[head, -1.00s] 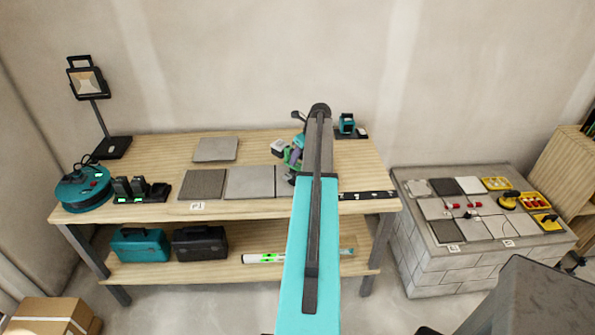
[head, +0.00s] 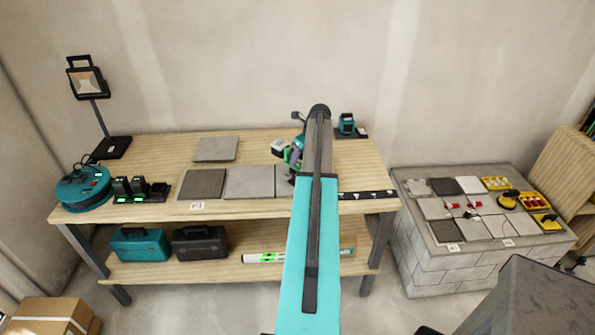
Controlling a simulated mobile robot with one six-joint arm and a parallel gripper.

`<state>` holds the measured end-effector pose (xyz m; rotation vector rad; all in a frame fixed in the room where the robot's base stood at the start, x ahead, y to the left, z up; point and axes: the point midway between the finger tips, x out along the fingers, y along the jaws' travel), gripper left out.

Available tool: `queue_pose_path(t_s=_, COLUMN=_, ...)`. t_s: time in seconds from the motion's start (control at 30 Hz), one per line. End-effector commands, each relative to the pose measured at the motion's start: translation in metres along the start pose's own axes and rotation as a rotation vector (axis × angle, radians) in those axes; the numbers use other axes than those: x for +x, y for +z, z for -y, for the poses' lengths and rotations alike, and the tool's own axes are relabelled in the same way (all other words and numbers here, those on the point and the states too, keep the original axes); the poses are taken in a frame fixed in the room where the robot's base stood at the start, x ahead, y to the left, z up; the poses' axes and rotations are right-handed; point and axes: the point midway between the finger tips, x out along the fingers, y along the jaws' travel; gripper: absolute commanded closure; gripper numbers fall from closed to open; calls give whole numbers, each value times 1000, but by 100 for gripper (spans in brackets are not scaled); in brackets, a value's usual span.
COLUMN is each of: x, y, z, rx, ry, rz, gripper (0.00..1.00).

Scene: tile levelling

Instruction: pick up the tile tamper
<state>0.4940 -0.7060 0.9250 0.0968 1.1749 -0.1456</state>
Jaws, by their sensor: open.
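A green and dark tool with a pale grey end, which looks like the tile tamper (head: 291,155), is at the right part of the workbench, behind the grey tiles. My arm reaches over the bench and covers its right side. My gripper (head: 292,177) is low at the far end of the arm, close to the tool and mostly hidden by the arm. It is open. I cannot tell whether its fingers are around the tool or beside it.
On the workbench (head: 130,180) are flat tiles (head: 249,182), a work lamp (head: 88,82), a cable reel (head: 83,188), a battery charger (head: 140,190) and a teal device (head: 346,124). A tiled block (head: 425,262) with tools stands at right.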

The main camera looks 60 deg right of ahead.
Motion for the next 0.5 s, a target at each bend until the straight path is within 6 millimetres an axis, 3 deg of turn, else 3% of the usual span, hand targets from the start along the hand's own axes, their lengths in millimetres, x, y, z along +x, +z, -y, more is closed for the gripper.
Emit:
queue_pose_path(t_s=0.27, x=0, y=0, z=0, rx=0, ry=0, rz=0, gripper=59)
queue_pose_path(t_s=0.5, x=0, y=0, z=0, rx=0, ry=0, rz=0, gripper=100)
